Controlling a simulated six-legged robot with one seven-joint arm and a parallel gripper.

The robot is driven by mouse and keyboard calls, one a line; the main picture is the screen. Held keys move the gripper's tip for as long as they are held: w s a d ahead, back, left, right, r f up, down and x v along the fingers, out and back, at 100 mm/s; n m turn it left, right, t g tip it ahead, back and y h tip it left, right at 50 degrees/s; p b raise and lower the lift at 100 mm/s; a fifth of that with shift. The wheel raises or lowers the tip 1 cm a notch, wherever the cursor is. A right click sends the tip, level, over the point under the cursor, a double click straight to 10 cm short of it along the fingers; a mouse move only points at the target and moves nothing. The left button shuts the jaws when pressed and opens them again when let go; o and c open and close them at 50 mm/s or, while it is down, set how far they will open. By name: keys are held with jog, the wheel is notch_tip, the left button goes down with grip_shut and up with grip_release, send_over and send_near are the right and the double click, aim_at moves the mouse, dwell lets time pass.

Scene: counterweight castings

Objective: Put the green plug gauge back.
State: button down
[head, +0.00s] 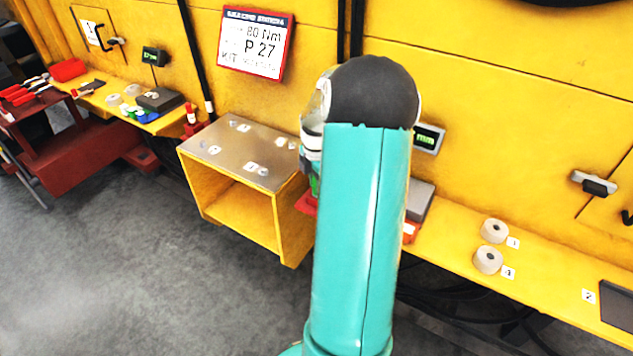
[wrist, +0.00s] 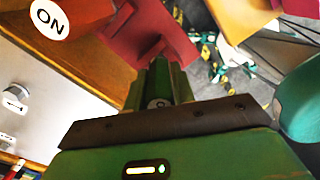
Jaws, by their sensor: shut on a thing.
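In the head view my teal arm hides most of the gripper. A bit of green (head: 314,186) shows at the arm's left edge, above a red piece (head: 306,204) that is mostly hidden.
A yellow box stand (head: 238,222) with a metal top and white tags is left of my arm.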

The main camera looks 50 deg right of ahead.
jog(key=shift+f, duration=0.1)
jog(key=c, duration=1.1)
grip_release()
notch_tip(320, 180, up, 21)
jog(key=shift+f, duration=0.1)
dwell(0.5)
